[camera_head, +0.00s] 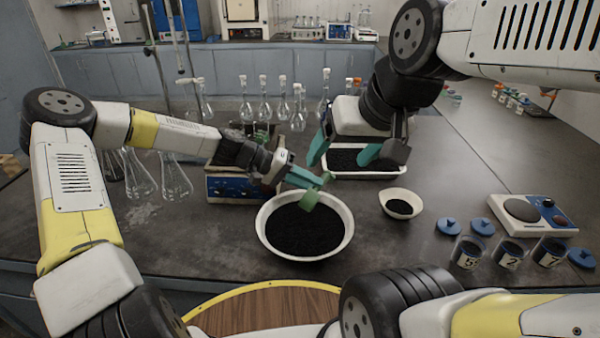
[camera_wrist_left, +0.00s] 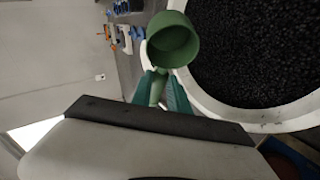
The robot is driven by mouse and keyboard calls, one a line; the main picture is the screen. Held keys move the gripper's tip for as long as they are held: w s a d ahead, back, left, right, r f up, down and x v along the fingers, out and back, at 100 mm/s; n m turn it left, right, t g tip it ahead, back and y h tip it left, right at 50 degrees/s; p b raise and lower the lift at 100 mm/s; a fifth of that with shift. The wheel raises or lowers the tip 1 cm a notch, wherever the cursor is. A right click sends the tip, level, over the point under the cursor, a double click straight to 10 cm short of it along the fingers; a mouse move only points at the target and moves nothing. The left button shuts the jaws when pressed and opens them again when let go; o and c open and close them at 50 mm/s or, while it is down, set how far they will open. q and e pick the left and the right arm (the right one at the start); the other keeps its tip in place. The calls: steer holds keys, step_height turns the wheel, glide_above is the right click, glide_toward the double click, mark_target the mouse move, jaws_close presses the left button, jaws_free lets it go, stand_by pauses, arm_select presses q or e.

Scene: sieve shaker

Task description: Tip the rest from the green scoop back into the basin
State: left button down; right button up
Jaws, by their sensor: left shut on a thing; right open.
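The green scoop (camera_head: 310,199) is held by my left gripper (camera_head: 304,179), whose teal fingers are shut on its handle. In the left wrist view the scoop (camera_wrist_left: 172,40) is tilted beside the basin's rim (camera_wrist_left: 212,104). The part of its inside that shows is green, with no granules visible there. My left gripper (camera_wrist_left: 162,92) also shows there. My right gripper (camera_head: 346,155) is open and empty, above a white tray of black granules (camera_head: 398,174).
A small white bowl (camera_head: 413,198) with black granules stands right of the basin. Numbered jars (camera_head: 510,252), loose blue lids (camera_head: 447,227) and a balance (camera_head: 530,214) are at the right. A blue device (camera_head: 222,188) stands behind the basin. Glass flasks (camera_head: 298,110) stand at the back.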

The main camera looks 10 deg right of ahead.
stand_by(0.3)
arm_select(q)
steer(key=y, duration=0.1)
steer(key=r+m+t+y, duration=0.1)
steer(key=shift+s+d+y, duration=0.3)
steer(key=shift+d, duration=0.1)
steer(key=shift+r+t+y, duration=0.1)
steer(key=shift+t+y, duration=0.4)
steer(key=shift+y, duration=0.1)
steer(key=shift+d, duration=0.1)
steer(key=shift+s+d+r+m+t+y, duration=0.15)
steer(key=shift+s+d+m+t+y, duration=0.25)
steer(key=shift+y, duration=0.3)
steer(key=shift+r+t+y, duration=0.1)
steer(key=shift+t+y, duration=0.5)
steer(key=shift+y, duration=0.2)
steer(key=shift+r+y, duration=0.1)
steer(key=shift+y, duration=0.2)
steer(key=shift+m+t, duration=0.3)
